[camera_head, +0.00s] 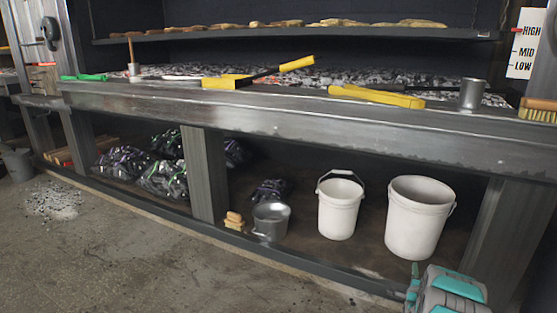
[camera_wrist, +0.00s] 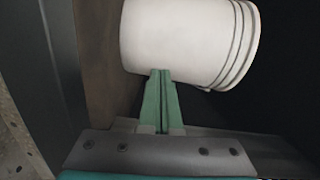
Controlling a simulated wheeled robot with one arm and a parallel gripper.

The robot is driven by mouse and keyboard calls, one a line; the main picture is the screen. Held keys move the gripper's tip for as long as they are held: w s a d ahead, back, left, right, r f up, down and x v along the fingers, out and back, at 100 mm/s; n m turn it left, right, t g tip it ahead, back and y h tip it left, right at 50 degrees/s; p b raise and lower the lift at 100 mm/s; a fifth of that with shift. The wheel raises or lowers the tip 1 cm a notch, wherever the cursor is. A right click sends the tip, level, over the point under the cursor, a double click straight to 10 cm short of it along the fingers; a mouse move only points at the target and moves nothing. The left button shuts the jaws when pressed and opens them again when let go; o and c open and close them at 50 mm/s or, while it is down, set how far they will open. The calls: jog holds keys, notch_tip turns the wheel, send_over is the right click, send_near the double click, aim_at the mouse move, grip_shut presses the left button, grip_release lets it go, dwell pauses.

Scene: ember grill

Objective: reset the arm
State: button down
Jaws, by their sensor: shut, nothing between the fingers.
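In the wrist view, my gripper (camera_wrist: 161,73) points ahead with its two teal fingers pressed together and nothing between them. A white bucket (camera_wrist: 190,35) stands just beyond the fingertips; I cannot tell whether they touch it. In the head view, a teal and grey part of my arm (camera_head: 450,290) shows at the bottom right, in front of the large white bucket (camera_head: 418,218). The fingertips are not clear in that view.
A smaller white bucket (camera_head: 340,207) and a metal pot (camera_head: 271,221) stand on the low shelf, with bagged coal (camera_head: 163,178) further left. The grill counter (camera_head: 300,122) above carries yellow-handled tools (camera_head: 376,97) and a metal cup (camera_head: 472,95). The floor at left is mostly clear.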

jog(key=s+a+r+n+g+y+p, duration=0.1)
jog(key=a+r+n+g+y+p, duration=0.4)
jog(key=a+r, duration=1.2)
jog(key=s+a+r+n+g+y+b, duration=0.1)
jog(key=s+a+r+n+g, duration=0.2)
jog(key=s+a+r+n, duration=0.35)
jog(key=s+a+r+n+g+p, duration=0.1)
jog(key=s+a+r+n+g, duration=0.2)
jog(key=s, duration=1.2)
jog(key=s+a+r+n+g+y+p, duration=0.1)
jog(key=s+a+r+n+g, duration=0.2)
jog(key=s+a, duration=0.7)
jog(key=s+a+r+n+g+p, duration=0.1)
jog(key=s+a+r+n+g, duration=0.2)
jog(key=s, duration=1.9)
jog(key=a+r+n, duration=0.2)
jog(key=a, duration=0.1)
jog(key=shift+a+y+p, duration=0.15)
jog(key=shift+y+p, duration=0.15)
jog(key=shift+y, duration=0.1)
